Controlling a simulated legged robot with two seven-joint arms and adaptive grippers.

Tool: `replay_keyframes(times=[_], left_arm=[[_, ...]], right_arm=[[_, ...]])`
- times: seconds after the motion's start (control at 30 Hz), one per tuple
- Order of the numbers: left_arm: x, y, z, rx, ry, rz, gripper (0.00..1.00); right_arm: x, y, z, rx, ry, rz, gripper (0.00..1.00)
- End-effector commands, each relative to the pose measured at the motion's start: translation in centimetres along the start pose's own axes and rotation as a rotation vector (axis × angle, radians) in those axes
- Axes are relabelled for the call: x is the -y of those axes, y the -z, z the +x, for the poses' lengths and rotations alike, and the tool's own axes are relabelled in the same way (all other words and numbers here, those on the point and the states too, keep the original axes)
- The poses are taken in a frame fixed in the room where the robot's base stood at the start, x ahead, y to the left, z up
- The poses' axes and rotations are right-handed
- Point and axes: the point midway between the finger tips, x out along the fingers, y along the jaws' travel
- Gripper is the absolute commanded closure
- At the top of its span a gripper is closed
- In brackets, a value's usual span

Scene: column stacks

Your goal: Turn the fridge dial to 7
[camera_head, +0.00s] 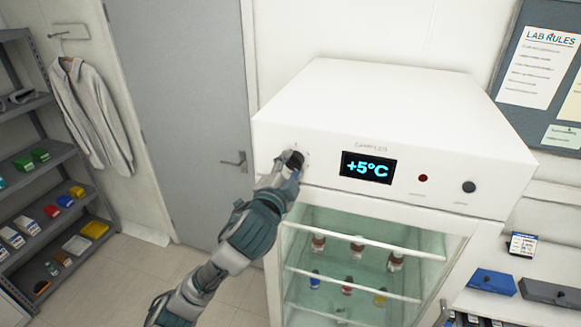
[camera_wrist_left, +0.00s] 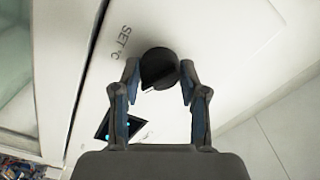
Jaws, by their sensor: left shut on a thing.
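The white fridge (camera_head: 400,110) stands in front of me, its display (camera_head: 368,170) reading +5°C. The fridge dial is a dark round knob, at the left of the front panel in the head view, mostly hidden there by my gripper. It shows clearly in the left wrist view as the dial (camera_wrist_left: 158,68), beside the letters "SET °C". My left gripper (camera_head: 292,163) is at the dial; in the left wrist view its two fingers (camera_wrist_left: 160,82) are on either side of the knob, shut on it. Numbers around the dial are not readable. My right gripper is not in view.
A small red light (camera_head: 423,178) and a black knob (camera_head: 469,187) sit right of the display. Below is the glass door (camera_head: 360,265) with several bottles inside. A grey door (camera_head: 185,100) and a shelf rack (camera_head: 45,190) stand left.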

Motion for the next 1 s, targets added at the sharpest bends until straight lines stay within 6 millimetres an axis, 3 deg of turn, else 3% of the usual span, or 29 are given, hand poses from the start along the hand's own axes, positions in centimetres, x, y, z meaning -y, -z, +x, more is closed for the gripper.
replay_keyframes(times=[0.33,0.37,0.43,0.47,0.8,1.0], left_arm=[[-0.6,-0.3,0.2,0.007,-0.014,0.002,0.92],[-0.6,-0.3,0.2,0.007,-0.014,0.002,0.52],[-0.6,-0.2,0.1,0.006,-0.013,0.001,0.34],[-0.5,-0.2,0.1,0.006,-0.012,0.001,0.31],[-0.1,0.1,-0.4,-0.001,-0.003,0.001,0.31],[-0.1,0.0,-3.4,-0.002,-0.002,0.002,0.31]], right_arm=[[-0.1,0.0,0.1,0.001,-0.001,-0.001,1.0],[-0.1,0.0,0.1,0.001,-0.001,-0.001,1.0],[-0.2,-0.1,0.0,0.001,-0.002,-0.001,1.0],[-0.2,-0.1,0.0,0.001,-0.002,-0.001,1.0],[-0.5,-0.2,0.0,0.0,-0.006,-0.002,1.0],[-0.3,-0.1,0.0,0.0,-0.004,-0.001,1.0]])
